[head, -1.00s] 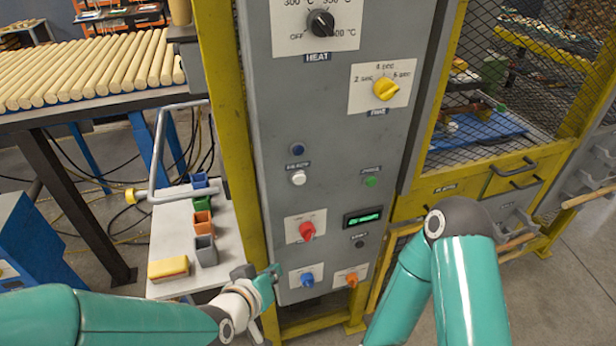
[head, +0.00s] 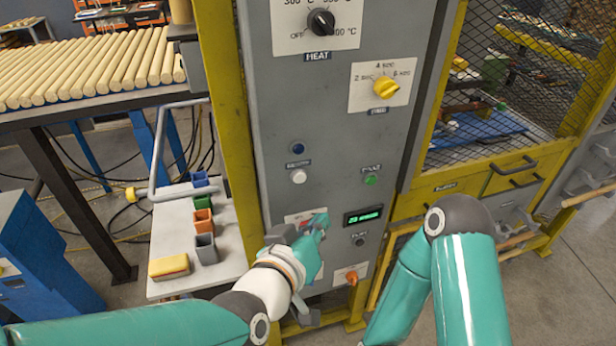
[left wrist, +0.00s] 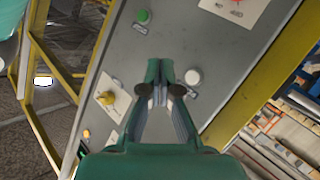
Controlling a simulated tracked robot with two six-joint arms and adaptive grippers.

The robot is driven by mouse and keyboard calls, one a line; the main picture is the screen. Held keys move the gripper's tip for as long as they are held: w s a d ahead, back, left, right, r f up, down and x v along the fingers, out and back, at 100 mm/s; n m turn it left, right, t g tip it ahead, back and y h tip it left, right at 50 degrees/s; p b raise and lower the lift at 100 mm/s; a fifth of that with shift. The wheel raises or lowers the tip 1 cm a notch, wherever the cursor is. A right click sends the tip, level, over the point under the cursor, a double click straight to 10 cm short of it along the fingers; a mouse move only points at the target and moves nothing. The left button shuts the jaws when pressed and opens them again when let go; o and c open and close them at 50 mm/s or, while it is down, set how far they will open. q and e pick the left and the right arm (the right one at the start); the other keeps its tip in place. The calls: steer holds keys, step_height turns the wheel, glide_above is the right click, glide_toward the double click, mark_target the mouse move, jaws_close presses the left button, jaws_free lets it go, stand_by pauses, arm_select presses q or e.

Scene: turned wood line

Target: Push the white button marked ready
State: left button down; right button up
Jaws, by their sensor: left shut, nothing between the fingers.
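The white button (head: 298,176) is a small round cap on the grey control panel, under a small dark label too blurred to read. In the left wrist view the white button (left wrist: 192,77) lies just right of the fingertips. My left gripper (head: 319,219) is shut and empty. In the head view its tips are below and right of the button, in front of the red knob's plate, hiding the red knob. In the left wrist view the gripper (left wrist: 161,68) points at the panel; I cannot tell the gap. My right gripper is out of view.
A dark blue button (head: 298,149) sits above the white one and a green button (head: 370,180) to its right. A lit display (head: 363,215) and an orange knob (head: 352,278) are lower. The yellow frame post (head: 232,150) borders the panel's left.

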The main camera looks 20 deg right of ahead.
mark_target(300, 178)
arm_select(q)
steer(key=shift+w+a+b, duration=0.15)
steer(key=shift+w+b, duration=0.6)
steer(key=shift+w, duration=3.35)
steer(key=shift+w, duration=0.2)
steer(key=shift+w, duration=0.2)
steer(key=shift+w+b, duration=0.35)
steer(key=shift+b, duration=0.1)
steer(key=shift+s, duration=0.8)
